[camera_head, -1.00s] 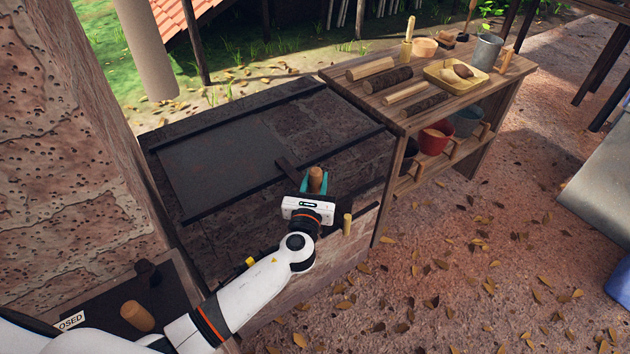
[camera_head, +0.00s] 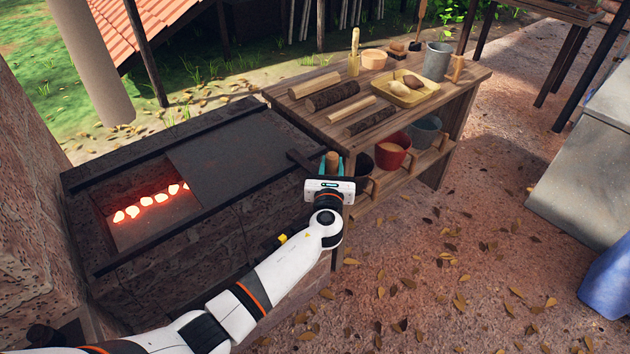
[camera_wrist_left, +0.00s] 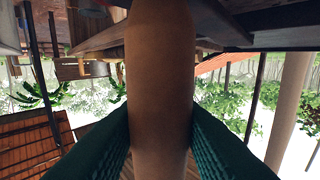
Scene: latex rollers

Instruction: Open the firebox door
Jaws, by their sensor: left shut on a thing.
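The firebox door is a dark flat sliding plate (camera_head: 228,150) on top of the brick firebox (camera_head: 240,235), lying between two black rails. It covers the right part of the top. The left part is open, and glowing orange coals (camera_head: 150,202) show inside. A dark bar links the plate to an upright wooden handle (camera_head: 333,159) at the firebox's right end. My left gripper (camera_head: 332,168) is shut around this handle. In the left wrist view the handle (camera_wrist_left: 160,85) stands between the two green fingers. My right gripper is out of view.
A wooden table (camera_head: 315,123) with logs, a yellow tray (camera_head: 430,92) and a metal bucket (camera_head: 437,60) stands close by on the right. A red bucket (camera_head: 391,152) is on its lower shelf. The leaf-strewn ground in front of the table is clear.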

